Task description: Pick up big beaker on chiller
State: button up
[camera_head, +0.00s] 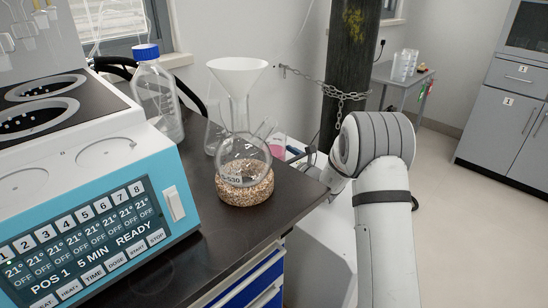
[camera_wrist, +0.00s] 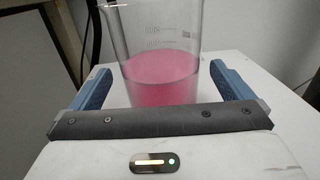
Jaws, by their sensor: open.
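The big beaker (camera_wrist: 160,65) is clear glass with printed marks and holds pink liquid. In the wrist view it stands upright on a white surface (camera_wrist: 255,75), which looks like the chiller's top. My gripper (camera_wrist: 160,82) is open, with one blue finger on each side of the beaker and a visible gap at both sides. In the head view only a bit of the pink liquid (camera_head: 277,148) shows beyond the dark bench; the rest of the beaker and my gripper are hidden behind bench items and my arm.
A round flask (camera_head: 243,160) with a white funnel (camera_head: 237,72) sits on a cork ring (camera_head: 245,188) near the bench edge. A blue-capped bottle (camera_head: 157,95) and a blue-white distiller (camera_head: 95,220) stand left. A dark chained cylinder (camera_head: 350,60) stands behind my arm.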

jog(key=shift+w+a, duration=0.35)
jog(key=shift+w, duration=0.05)
jog(key=shift+r, duration=0.1)
jog(key=c, duration=1.4)
